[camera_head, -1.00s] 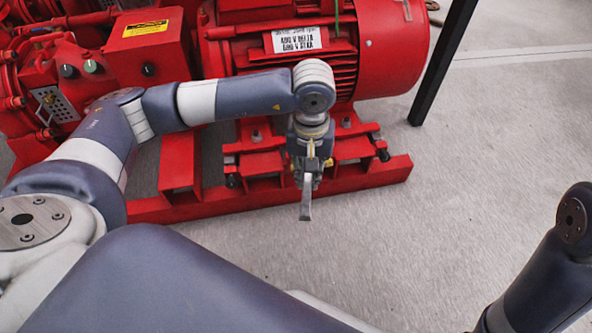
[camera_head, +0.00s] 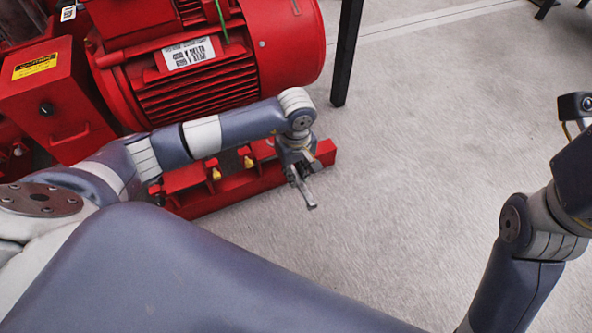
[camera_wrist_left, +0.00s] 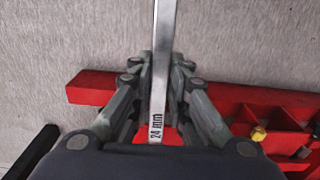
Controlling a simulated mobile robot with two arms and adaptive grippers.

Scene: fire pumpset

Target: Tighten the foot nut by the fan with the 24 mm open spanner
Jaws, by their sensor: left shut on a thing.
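My left gripper (camera_head: 300,176) is shut on the 24 mm open spanner (camera_head: 308,193), a grey steel tool. It holds the spanner near the right end of the red base frame, with the tip pointing down over bare floor. In the left wrist view the spanner (camera_wrist_left: 161,60), marked "24 mm", runs between the fingers. Two yellow-coloured foot nuts, a left one (camera_head: 215,174) and a right one (camera_head: 248,162), show under the red motor (camera_head: 200,70), left of the gripper. They are apart from the spanner. My forearm covers part of the motor feet. My right gripper is out of view.
The red base frame rail (camera_head: 240,191) runs under the motor; it also crosses the left wrist view (camera_wrist_left: 95,88). A black post (camera_head: 347,50) stands right of the motor. The concrete floor (camera_head: 420,130) to the right is clear.

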